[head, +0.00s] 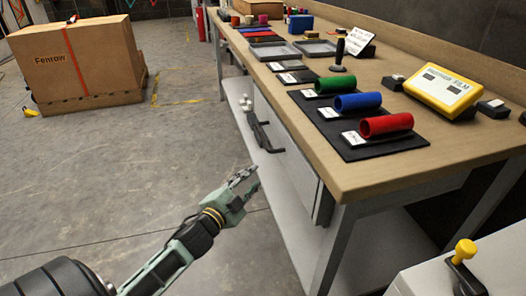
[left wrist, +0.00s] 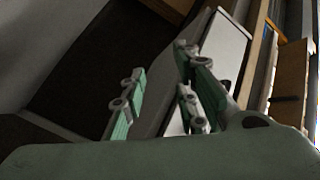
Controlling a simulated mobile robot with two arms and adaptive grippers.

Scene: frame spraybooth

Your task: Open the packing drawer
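The drawer is a pale front (head: 290,150) under the workbench's near edge, with a black bar handle (head: 264,133) on its face. It looks shut, though its edges are hard to make out. My left gripper (head: 246,180) is in front of the bench, nearer to me than the handle and apart from it. In the left wrist view its fingers (left wrist: 160,100) are spread with nothing between them. A white panel (left wrist: 225,45) shows beyond them there; I cannot tell if it is the drawer front. My right gripper is not in view.
The workbench top (head: 375,178) holds green, blue and red cylinders (head: 358,102), trays and a yellow scale (head: 443,90). A lower shelf (head: 290,195) lies under it. A large cardboard box (head: 75,60) stands back left. A grey cabinet with a yellow knob (head: 465,250) is at right. The floor between is clear.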

